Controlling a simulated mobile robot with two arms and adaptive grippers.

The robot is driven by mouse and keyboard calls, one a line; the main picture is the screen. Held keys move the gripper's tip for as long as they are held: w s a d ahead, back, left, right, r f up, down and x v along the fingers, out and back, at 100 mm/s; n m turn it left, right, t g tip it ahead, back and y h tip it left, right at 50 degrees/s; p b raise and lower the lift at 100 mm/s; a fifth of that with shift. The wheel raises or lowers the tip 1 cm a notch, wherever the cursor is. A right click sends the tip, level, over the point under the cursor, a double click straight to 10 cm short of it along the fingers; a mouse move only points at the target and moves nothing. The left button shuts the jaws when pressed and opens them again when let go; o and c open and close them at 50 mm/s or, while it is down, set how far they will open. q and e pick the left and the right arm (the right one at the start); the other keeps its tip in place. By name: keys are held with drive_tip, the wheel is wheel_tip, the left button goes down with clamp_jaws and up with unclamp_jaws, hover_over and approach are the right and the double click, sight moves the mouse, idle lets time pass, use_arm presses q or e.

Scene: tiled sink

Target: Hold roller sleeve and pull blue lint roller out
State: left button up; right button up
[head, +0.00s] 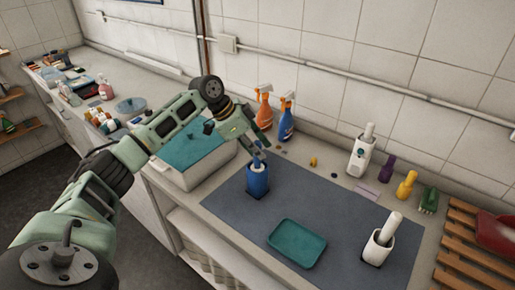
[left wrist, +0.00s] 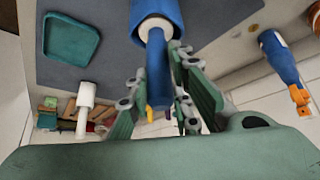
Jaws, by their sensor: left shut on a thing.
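The blue roller sleeve (head: 258,182) stands upright on the dark mat in the head view, and it also shows at the top of the left wrist view (left wrist: 158,10). The blue lint roller's handle (left wrist: 158,75) sticks out of it, with a white part (left wrist: 155,29) showing between handle and sleeve. My left gripper (head: 259,150) reaches down from above and is shut on the blue handle. In the left wrist view its fingers (left wrist: 165,95) lie on both sides of the handle. My right gripper is not in view.
A teal tray (head: 297,243) and a white roller in a white holder (head: 378,247) are on the mat (head: 330,215). Spray bottles (head: 286,122) stand behind by the wall.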

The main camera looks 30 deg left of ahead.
use_arm(q)
drive_tip(key=o, duration=1)
drive_tip(key=shift+c, duration=0.2)
drive_tip(key=v, duration=1.2)
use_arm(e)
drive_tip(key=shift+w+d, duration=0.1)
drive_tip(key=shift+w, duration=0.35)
use_arm(q)
drive_tip(key=shift+w+r, duration=0.1)
